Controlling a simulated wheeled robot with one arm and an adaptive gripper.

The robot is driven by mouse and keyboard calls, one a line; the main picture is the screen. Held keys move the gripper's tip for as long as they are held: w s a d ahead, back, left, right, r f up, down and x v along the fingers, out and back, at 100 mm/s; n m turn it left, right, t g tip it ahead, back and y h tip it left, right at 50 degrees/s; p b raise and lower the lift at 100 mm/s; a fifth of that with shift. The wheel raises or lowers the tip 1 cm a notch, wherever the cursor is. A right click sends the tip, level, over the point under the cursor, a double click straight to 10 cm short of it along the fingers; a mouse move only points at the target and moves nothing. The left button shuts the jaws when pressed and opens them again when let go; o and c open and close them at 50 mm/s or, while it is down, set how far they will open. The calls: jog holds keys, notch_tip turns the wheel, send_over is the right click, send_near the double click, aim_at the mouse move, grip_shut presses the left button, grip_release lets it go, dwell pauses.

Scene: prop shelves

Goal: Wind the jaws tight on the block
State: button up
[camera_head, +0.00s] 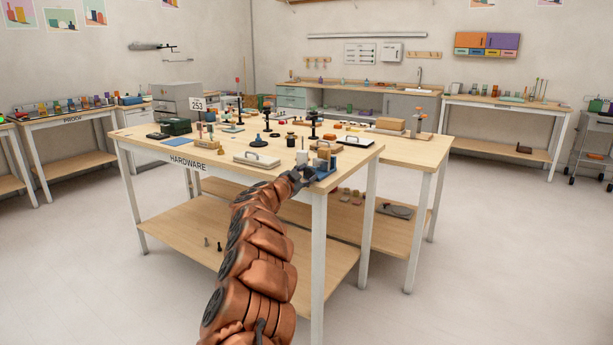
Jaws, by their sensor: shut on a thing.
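A small blue vise (327,174) stands at the near right corner of the hardware table (232,168). A tan block (323,153) shows upright at the vise; at this size I cannot tell how tightly its jaws meet the block. My gripper (303,176) is at the left front side of the vise, low over the table edge. It is shut on what looks like the vise's handle, which the dark fingers mostly hide.
A white plate with a handle (256,160) lies left of my gripper. Dark stands (314,125) and small hardware pieces crowd the tabletop behind. A lower shelf (190,232) holds a few small items. The floor (480,250) on the right is clear.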

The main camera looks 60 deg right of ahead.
jog(key=shift+f, duration=0.2)
jog(key=o, duration=0.9)
jog(key=shift+w+a, duration=0.1)
jog(key=shift+o, duration=1.1)
jog(key=shift+r, duration=0.1)
jog(key=a, duration=0.7)
jog(key=shift+s+a, duration=0.25)
jog(key=shift+a, duration=0.15)
jog(key=shift+r, duration=0.1)
